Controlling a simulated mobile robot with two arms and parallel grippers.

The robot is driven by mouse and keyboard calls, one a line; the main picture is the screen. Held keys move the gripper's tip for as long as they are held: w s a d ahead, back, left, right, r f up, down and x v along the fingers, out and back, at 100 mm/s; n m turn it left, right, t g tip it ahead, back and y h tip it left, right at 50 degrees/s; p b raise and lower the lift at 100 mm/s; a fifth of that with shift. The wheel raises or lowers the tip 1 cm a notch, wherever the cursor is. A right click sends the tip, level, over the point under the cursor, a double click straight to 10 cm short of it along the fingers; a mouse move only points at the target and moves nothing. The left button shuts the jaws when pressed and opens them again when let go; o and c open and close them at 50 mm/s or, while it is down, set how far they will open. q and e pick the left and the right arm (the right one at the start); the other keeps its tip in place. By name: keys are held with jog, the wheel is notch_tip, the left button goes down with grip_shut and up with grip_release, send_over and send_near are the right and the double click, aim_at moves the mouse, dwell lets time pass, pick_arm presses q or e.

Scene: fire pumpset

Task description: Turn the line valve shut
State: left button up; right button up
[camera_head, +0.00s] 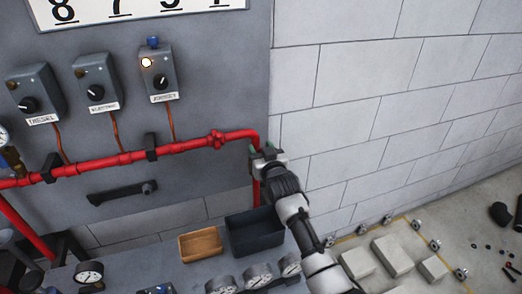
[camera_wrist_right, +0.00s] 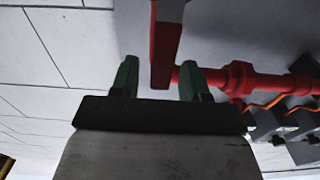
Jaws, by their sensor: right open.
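The red line (camera_head: 110,160) runs along the grey panel and turns down at its right end. A thicker red fitting (camera_head: 215,140) sits on it, and this also shows in the wrist view (camera_wrist_right: 239,80). My right gripper (camera_head: 265,151) is at the line's right-hand bend. In the wrist view the right gripper (camera_wrist_right: 158,80) is open, its green fingers apart. A red bar (camera_wrist_right: 165,45) shows between and beyond them; I cannot tell whether it is the valve's handle or pipe, or whether the fingers touch it. My left gripper is not in view.
Control boxes with knobs (camera_head: 158,75) hang above the line. A black handle (camera_head: 122,193) is on the panel below it. A tan tray (camera_head: 201,245), a dark bin (camera_head: 255,234) and several gauges (camera_head: 258,275) are below. The block wall (camera_head: 400,90) is at right.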

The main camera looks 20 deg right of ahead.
grip_shut()
jog(key=shift+a, duration=0.1)
jog(key=a+f+n+b, duration=0.9)
jog(key=n, duration=0.9)
jog(key=shift+s+a+f+b, duration=0.2)
jog(key=shift+f+b, duration=0.2)
dwell(0.5)
grip_release()
